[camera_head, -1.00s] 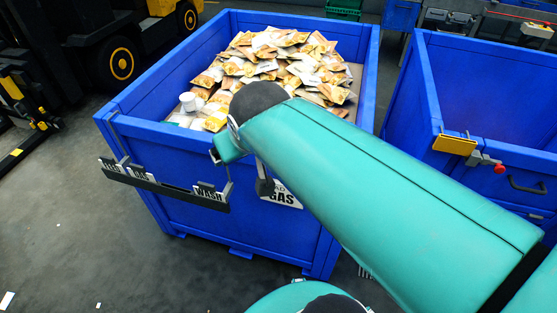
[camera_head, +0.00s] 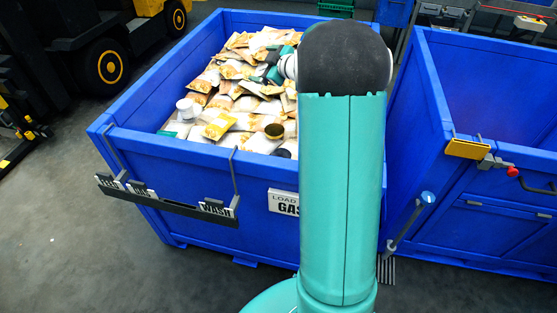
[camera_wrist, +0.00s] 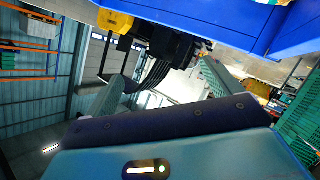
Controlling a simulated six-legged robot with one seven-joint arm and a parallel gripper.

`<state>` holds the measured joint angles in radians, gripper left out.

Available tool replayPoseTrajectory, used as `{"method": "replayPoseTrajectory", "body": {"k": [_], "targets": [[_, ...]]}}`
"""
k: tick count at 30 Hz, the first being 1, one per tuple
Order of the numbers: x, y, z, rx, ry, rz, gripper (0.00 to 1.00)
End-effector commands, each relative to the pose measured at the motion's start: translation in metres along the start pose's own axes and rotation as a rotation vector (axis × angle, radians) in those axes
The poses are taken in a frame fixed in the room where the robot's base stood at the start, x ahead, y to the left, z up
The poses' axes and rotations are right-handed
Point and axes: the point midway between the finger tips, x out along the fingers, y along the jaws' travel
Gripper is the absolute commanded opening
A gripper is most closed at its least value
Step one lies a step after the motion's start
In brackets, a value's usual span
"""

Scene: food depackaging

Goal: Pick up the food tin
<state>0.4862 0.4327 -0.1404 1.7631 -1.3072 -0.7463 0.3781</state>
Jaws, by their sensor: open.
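Two tins show in the blue bin in the head view. A white round tin (camera_head: 187,107) stands near the left wall, and a tin with a gold top and dark side (camera_head: 274,131) sits near the front wall. I cannot tell which one is the food tin. My gripper (camera_head: 272,66) shows as small dark and teal parts over the far right of the pouch pile, beside my arm's dark joint. It is open, apart from both tins, and partly hidden. No tin shows in the wrist view.
Pouches (camera_head: 240,85) fill the blue bin (camera_head: 140,142). A bracket labelled WASH (camera_head: 215,208) hangs on its front. A second blue bin (camera_head: 490,100) stands at the right, seemingly empty. A forklift (camera_head: 100,50) stands at the left. The floor at front left is clear.

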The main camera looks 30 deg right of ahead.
Motion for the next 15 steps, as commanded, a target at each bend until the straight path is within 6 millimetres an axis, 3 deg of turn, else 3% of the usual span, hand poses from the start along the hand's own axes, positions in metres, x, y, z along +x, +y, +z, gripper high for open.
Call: {"method": "replayPoseTrajectory", "body": {"k": [1,7,12,15], "targets": [[0.008,-0.008,0.027,-0.005,0.013,-0.063,0.90],[0.012,-0.052,0.116,0.002,0.086,-0.349,0.90],[-0.010,-0.101,0.192,0.074,0.133,-0.620,0.90],[-0.029,-0.126,0.227,0.129,0.152,-0.756,0.90]]}}
